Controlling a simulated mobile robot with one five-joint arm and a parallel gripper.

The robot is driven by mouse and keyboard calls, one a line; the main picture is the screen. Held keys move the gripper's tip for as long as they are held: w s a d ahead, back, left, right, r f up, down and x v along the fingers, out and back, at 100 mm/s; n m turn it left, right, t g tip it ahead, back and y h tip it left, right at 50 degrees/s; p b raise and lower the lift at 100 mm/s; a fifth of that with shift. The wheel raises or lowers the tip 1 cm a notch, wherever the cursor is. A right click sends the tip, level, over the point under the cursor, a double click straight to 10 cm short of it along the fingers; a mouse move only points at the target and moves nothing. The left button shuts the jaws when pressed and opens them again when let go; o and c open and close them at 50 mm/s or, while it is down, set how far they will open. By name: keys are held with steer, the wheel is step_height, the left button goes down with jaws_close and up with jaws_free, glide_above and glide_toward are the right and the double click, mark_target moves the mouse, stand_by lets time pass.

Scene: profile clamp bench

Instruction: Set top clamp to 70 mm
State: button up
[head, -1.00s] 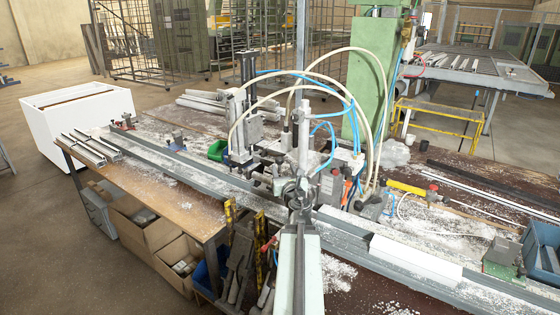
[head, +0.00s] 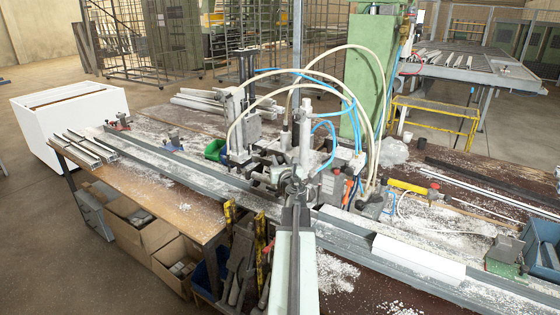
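The clamp machine stands mid-bench in the head view, with a grey upright clamp unit (head: 236,122) on its left and a pale vertical cylinder (head: 305,130) on its right. Hoses arch over both. I cannot tell for sure which part is the top clamp, and no millimetre scale is readable. My gripper (head: 294,188) is at the end of my arm, in front of the machine's lower right part. Its fingers blend into the metal parts behind, so contact and opening cannot be made out.
A long grey profile rail (head: 190,168) runs across the bench through the machine. A white block (head: 418,258) lies along it at right. A blue bin (head: 541,250) stands at far right. Cardboard boxes (head: 140,232) sit below the wooden bench (head: 190,212). Hoses crowd the space above the machine.

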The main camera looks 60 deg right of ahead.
jaws_close()
stand_by(1.1)
